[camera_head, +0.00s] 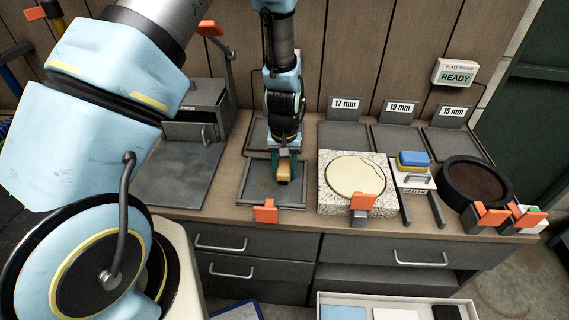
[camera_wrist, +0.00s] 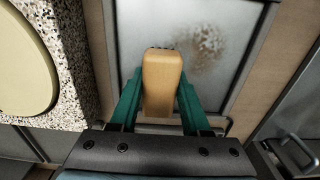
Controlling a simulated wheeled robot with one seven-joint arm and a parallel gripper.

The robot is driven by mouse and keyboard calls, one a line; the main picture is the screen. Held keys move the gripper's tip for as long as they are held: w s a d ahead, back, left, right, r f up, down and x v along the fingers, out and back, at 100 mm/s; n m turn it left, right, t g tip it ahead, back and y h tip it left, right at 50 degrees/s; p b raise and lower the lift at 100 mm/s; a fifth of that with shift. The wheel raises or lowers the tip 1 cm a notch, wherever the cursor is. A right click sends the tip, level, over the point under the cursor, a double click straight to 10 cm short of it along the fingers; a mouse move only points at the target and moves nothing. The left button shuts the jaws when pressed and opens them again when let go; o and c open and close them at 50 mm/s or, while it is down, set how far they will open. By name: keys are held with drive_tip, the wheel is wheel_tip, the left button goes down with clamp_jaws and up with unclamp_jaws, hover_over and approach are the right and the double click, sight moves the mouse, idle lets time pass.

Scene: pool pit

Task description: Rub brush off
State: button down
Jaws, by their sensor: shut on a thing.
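The brush (camera_head: 284,172) has a tan, wooden-looking block body. My gripper (camera_head: 284,163) is shut on it, with a green finger on each side. In the wrist view the brush (camera_wrist: 162,80) stands between the fingers, with dark bristle tips just showing at its far end. It is over a shallow grey tray (camera_head: 250,185) with an orange handle (camera_head: 265,211) at its front. A brown, speckled smudge (camera_wrist: 207,48) marks the tray floor beside the brush. I cannot tell whether the bristles touch the tray.
Right of the tray, a speckled stone slab (camera_head: 330,200) bears a pale round disc (camera_head: 354,175). Further right are a holder with blue and yellow blocks (camera_head: 413,160) and a dark round bowl (camera_head: 474,183). A grey box (camera_head: 195,105) stands at the left. Labelled trays line the wall.

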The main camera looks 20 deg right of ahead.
sight(281, 201)
drive_tip(key=shift+s+a+f, duration=0.1)
drive_tip(key=shift+s+a, duration=0.45)
drive_tip(key=shift+s, duration=0.35)
drive_tip(key=shift+s+a+f, duration=0.1)
drive_tip(key=shift+s+a, duration=0.4)
drive_tip(key=shift+s, duration=0.4)
drive_tip(key=shift+s+a, duration=0.35)
drive_tip(key=shift+s, duration=0.25)
drive_tip(key=shift+s+a, duration=0.3)
drive_tip(key=shift+s, duration=0.35)
drive_tip(key=shift+s+a, duration=0.35)
drive_tip(key=shift+s, duration=0.25)
drive_tip(key=shift+w+d+r+p, duration=0.1)
drive_tip(key=shift+r+p, duration=1.1)
drive_tip(key=shift+r, duration=0.35)
drive_tip(key=shift+w+r+p, duration=0.1)
drive_tip(key=shift+r+p, duration=1.05)
drive_tip(key=shift+r, duration=0.4)
drive_tip(key=shift+r, duration=0.1)
wheel_tip(281, 201, up, 3)
drive_tip(key=shift+f+p, duration=0.1)
drive_tip(key=shift+p, duration=1.05)
drive_tip(key=shift+w, duration=0.15)
